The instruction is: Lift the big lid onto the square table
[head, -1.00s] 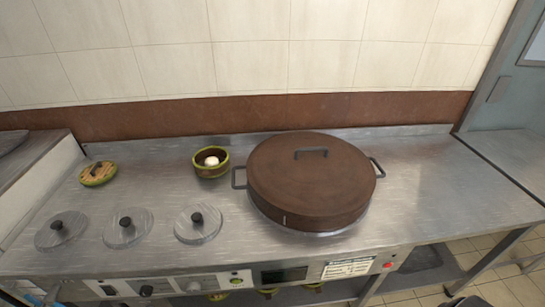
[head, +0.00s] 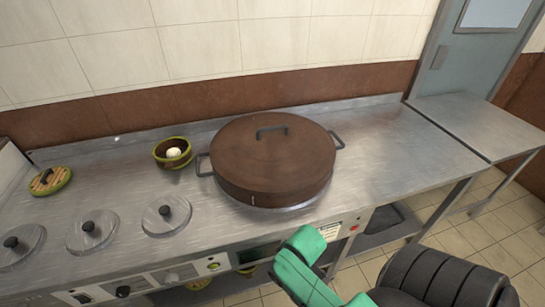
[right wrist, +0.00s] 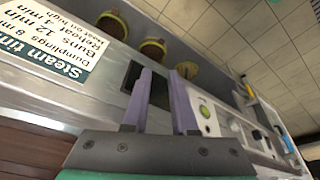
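The big brown round lid (head: 262,160) sits on the steel counter unit, over a pot opening. It has a dark bar handle (head: 272,129) on top, and a loop handle shows on each side. The square metal table (head: 478,122) stands at the right, beyond the counter's end, with a bare top. My right arm shows green and black at the bottom right of the head view, in front of the counter. In the right wrist view my right gripper (right wrist: 161,76) has its two fingers apart with nothing between them, near the counter's front panel. My left gripper is out of view.
Several small grey lids (head: 166,214) with black knobs lie on the left of the counter (head: 400,150). The counter right of the big lid is clear.

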